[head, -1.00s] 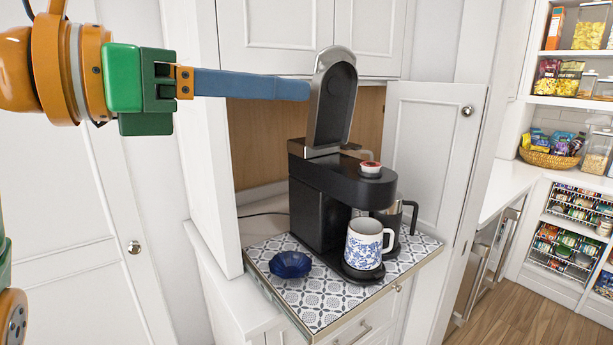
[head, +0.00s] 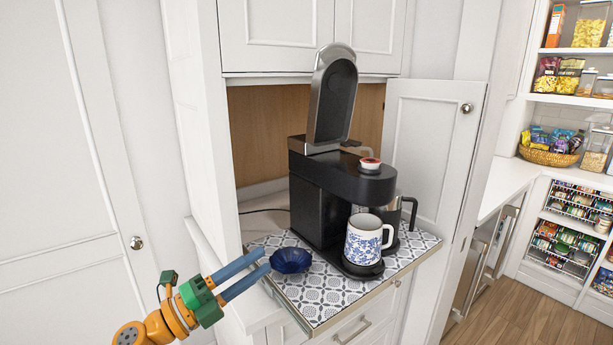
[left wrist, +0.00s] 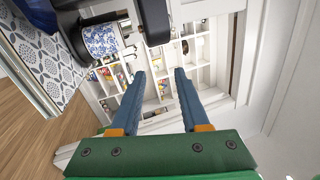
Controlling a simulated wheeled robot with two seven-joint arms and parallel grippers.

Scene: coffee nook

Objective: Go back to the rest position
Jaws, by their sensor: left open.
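My left gripper (head: 266,260) is low at the left of the counter in the head view, with its two blue fingers apart and pointing at the left side of the dark blue bowl (head: 291,261). In the left wrist view nothing lies between the fingers (left wrist: 158,75). The head view alone does not tell how far they are from the bowl. The black coffee machine (head: 318,205) stands with its lid (head: 332,98) raised. A red-topped white pod (head: 370,163) sits on it. A blue-and-white mug (head: 364,240) stands under its spout. My right gripper is out of view.
The machine, mug and bowl stand on a patterned tray (head: 318,304) in front of an open cabinet. Its open door (head: 430,140) stands on the right. A metal carafe (head: 392,215) is behind the mug. A white door (head: 60,150) and wall are at left.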

